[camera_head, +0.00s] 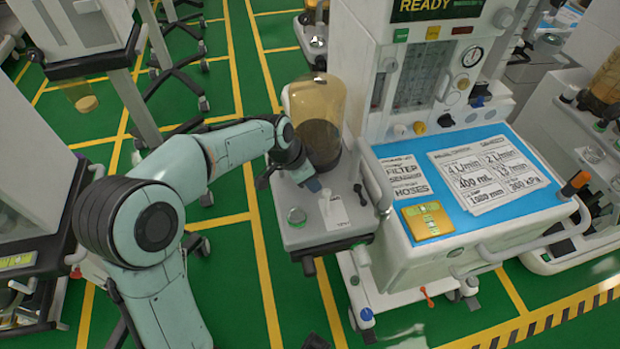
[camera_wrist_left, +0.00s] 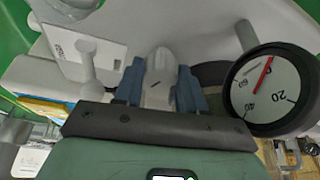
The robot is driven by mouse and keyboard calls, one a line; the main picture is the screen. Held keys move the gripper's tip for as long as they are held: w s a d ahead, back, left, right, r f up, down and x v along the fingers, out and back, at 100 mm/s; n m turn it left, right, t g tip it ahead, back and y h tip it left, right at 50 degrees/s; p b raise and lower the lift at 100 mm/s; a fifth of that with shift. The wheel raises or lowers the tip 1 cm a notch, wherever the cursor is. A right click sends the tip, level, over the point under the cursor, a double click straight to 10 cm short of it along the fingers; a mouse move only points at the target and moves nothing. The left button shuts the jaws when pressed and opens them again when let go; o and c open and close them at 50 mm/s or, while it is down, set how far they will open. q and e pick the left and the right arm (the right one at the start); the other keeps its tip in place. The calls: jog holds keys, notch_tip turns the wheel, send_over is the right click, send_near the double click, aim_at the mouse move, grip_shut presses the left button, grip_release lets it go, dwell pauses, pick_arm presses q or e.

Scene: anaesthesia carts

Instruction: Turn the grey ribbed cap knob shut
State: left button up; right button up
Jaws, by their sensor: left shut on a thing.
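My left gripper (camera_head: 314,184) reaches in from the left to the grey side shelf of the cart, just below the amber canister. In the left wrist view its two blue fingers (camera_wrist_left: 159,88) are closed on both sides of a pale grey, rounded piece, which I take to be the cap knob (camera_wrist_left: 160,62). The ribs are too small to make out, and the fingers hide its sides. In the head view the gripper and wrist cover the knob.
The amber canister (camera_head: 318,105) stands right behind the gripper. A round gauge (camera_wrist_left: 268,88) with a red needle is close to the right finger. A white label (camera_head: 340,212) and a clear round fitting (camera_head: 297,216) sit on the shelf (camera_head: 320,236). The blue worktop (camera_head: 480,150) lies to the right.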

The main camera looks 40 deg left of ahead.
dwell(0.4)
pick_arm(q)
jog(key=o, duration=1.1)
jog(key=shift+c, duration=0.2)
